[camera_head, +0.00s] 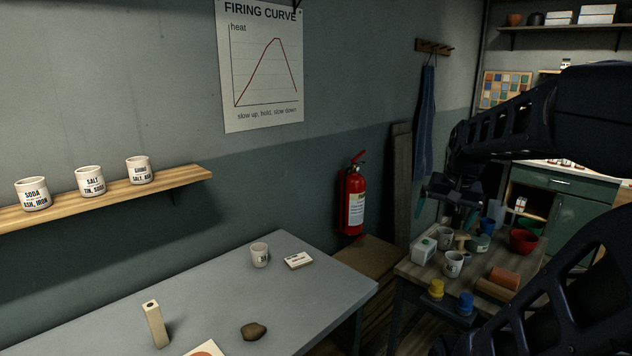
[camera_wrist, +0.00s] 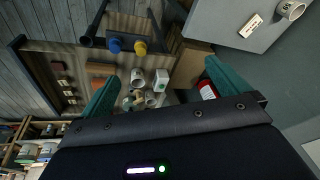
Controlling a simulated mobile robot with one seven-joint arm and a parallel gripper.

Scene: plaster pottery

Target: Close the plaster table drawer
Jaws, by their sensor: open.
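The likely plaster table, a small wooden-topped table (camera_head: 418,279) with dark legs, stands at the right in the head view, crowded with cups and jars. I cannot make out its drawer for sure, or how far it stands out. My gripper (camera_head: 459,207) is dark in the head view and hangs over the far left part of this table. In the wrist view, my gripper (camera_wrist: 160,72) shows two green fingers set wide apart, with nothing between them. The tabletop cups lie beyond the fingers.
A red fire extinguisher (camera_head: 355,200) hangs on the wall. A grey table (camera_head: 285,300) fills the front left. A green cabinet (camera_head: 583,222) stands behind.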

